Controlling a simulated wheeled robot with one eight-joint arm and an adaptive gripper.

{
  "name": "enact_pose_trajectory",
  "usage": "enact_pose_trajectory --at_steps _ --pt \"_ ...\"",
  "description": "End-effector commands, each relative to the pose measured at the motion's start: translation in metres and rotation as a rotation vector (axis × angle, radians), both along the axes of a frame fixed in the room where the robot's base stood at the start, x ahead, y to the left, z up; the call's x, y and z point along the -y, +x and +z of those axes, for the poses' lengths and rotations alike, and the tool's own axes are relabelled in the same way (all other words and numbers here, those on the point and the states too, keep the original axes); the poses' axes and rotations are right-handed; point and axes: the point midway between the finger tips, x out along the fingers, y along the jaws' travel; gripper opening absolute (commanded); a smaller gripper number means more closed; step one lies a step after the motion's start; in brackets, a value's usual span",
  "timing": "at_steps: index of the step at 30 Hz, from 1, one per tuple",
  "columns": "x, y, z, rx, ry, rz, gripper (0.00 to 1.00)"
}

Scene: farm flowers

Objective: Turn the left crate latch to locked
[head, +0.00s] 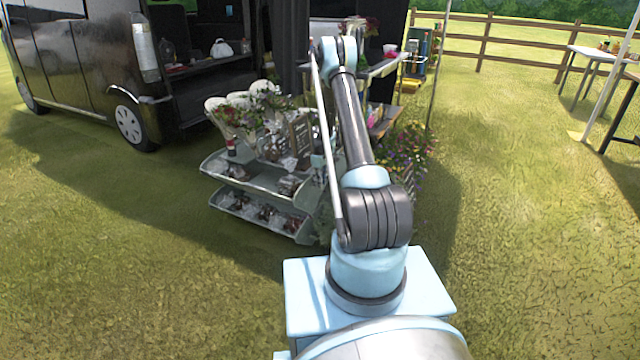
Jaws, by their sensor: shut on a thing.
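I cannot make out the left crate latch in the head view. A grey-green two-tier flower stand (262,182) stands on the grass in front of me, with trays that hold dark items. My arm (352,120) rises from its base and bends at the top, and its upper part covers the right side of the stand. My gripper cannot be made out; it seems to be hidden behind my arm and the stand's clutter, so I cannot see what it touches.
A black van (85,60) with an open side stands at the left. Potted flowers (410,150) grow close to the right of my arm. A white table (600,55) and a wooden fence (485,40) are farther right. Open grass lies left and right of me.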

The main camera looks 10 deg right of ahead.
Motion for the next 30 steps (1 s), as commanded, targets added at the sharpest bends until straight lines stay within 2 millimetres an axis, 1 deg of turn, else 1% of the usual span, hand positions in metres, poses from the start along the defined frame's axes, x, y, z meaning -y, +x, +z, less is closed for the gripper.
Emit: enact_pose_trajectory --at_steps 12,18,26,27,28,30 --pt "0.0012 0.0025 -0.0015 -0.263 0.191 0.000 0.00" --pt "0.0011 0.0019 -0.0008 -0.304 0.220 0.002 0.00" --pt "0.0010 0.0016 -0.0005 -0.304 0.221 0.002 0.00" --pt "0.0010 0.0016 -0.0005 -0.304 0.220 0.003 0.27" --pt "0.0010 0.0016 -0.0005 -0.304 0.220 0.002 0.29" --pt "0.0011 0.0017 -0.0006 -0.304 0.220 0.002 0.29"
